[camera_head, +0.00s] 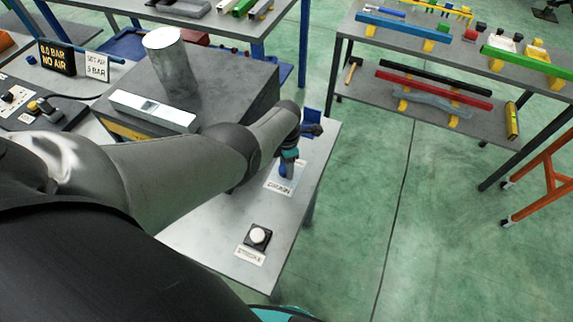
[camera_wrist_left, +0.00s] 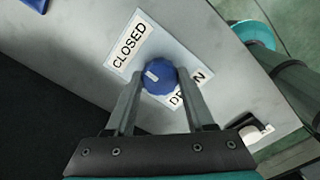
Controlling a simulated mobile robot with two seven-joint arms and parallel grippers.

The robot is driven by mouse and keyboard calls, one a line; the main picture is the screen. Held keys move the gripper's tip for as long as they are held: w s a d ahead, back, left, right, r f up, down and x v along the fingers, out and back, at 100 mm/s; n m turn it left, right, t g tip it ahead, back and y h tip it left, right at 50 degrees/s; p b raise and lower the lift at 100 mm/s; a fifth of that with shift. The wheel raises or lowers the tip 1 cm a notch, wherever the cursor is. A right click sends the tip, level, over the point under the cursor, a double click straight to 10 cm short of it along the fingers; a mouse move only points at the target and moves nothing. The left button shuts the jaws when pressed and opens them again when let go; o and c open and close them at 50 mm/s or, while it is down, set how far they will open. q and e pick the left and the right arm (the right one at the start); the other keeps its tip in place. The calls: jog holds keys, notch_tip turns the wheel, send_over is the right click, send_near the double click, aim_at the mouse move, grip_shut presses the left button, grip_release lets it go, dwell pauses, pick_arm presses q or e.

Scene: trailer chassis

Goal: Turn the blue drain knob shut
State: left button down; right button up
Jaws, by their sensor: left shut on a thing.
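The blue drain knob (camera_wrist_left: 160,80) is round with a short white mark on its top, left of its middle. It sits on a pale plate between a CLOSED label (camera_wrist_left: 130,45) at upper left and a DRAIN label, partly hidden by a finger. My left gripper (camera_wrist_left: 155,78) has one finger on each side of the knob and is shut on it. In the head view my left gripper (camera_head: 289,165) is over the plate behind the DRAIN label (camera_head: 279,188), and the arm and gripper mostly hide the knob. My right gripper is not in view.
A white push button (camera_head: 258,236) with a label stands nearer on the same grey table (camera_head: 215,228). A dark block (camera_head: 222,80) with a metal cylinder (camera_head: 170,58) lies to the left. A shelf rack (camera_head: 445,115) stands at the right, with open green floor between.

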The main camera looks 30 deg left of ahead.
pick_arm(q)
jog(key=shift+a, duration=0.15)
dwell(0.4)
jog(key=shift+c, duration=1.3)
grip_release()
jog(key=shift+r, duration=0.1)
notch_tip(320, 180, up, 2)
jog(key=shift+r+p, duration=0.2)
jog(key=shift+p, duration=0.95)
jog(key=shift+r+b, duration=0.35)
jog(key=shift+r, duration=0.85)
notch_tip(320, 180, up, 10)
jog(key=shift+r+p, duration=0.15)
jog(key=shift+p, duration=0.15)
